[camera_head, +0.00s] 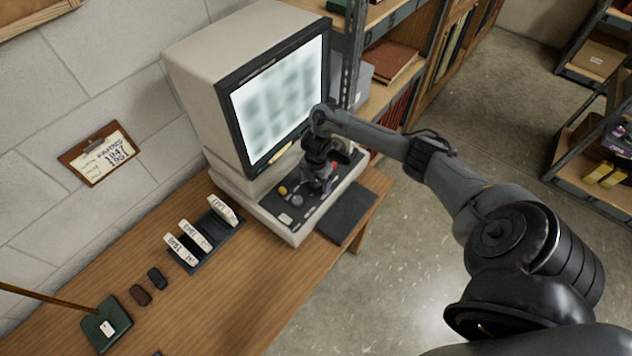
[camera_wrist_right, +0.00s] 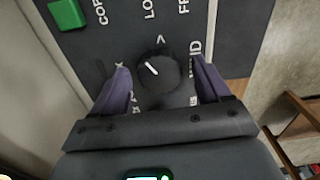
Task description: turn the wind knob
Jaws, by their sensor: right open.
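The wind knob (camera_wrist_right: 157,72) is a round black knob with a white pointer line on a dark control panel (camera_wrist_right: 100,62). In the right wrist view it sits between the two purple fingers of my right gripper (camera_wrist_right: 160,85). The fingers are open, with gaps on both sides of the knob. The pointer line tilts toward the upper left. Lettering ending in "ND" is partly covered by the right finger. In the head view my right gripper (camera_head: 317,183) is over the panel of the microfilm reader (camera_head: 240,165) and hides the knob. My left gripper is not in view.
A green button (camera_wrist_right: 67,14) is on the panel, upper left in the wrist view. A rack of labelled boxes (camera_head: 203,236) stands on the wooden table (camera_head: 240,300), left of the reader. A dark pad (camera_head: 347,212) lies right of the panel. Metal shelves (camera_head: 352,50) stand close behind.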

